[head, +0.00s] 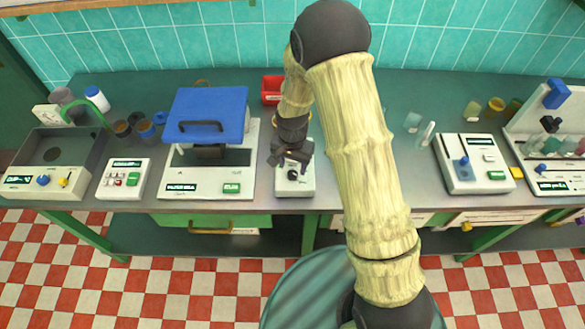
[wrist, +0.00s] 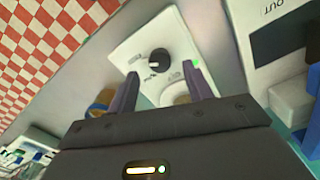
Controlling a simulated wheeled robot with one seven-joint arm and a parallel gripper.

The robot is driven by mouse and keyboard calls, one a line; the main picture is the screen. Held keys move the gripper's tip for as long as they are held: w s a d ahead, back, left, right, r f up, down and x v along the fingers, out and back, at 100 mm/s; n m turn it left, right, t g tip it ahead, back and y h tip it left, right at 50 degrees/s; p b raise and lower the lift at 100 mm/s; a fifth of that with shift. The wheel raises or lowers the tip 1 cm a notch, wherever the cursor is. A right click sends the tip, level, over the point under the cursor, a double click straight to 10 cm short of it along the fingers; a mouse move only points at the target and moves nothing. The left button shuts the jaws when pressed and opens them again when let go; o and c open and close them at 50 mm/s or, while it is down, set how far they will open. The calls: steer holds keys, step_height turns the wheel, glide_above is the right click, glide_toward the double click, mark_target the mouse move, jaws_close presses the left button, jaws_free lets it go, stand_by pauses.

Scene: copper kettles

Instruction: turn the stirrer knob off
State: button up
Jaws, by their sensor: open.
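The stirrer is a small white box (head: 295,184) on the bench, below my gripper in the head view. Its black round knob (wrist: 159,60) shows in the wrist view on the pale panel, with small dark markings around it too blurred to read. A green light (wrist: 196,64) glows at the panel's edge. My gripper (wrist: 160,70) is open and empty, with one finger on either side of the knob's line. The fingers look apart from the knob; the exact gap is unclear. In the head view my gripper (head: 292,158) hangs over the box's back part.
Left of the stirrer stands a white device with a raised blue lid (head: 206,112). A red bin (head: 272,90) is behind.

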mark_target(293, 173)
steer(key=shift+f, duration=1.7)
steer(key=c, duration=1)
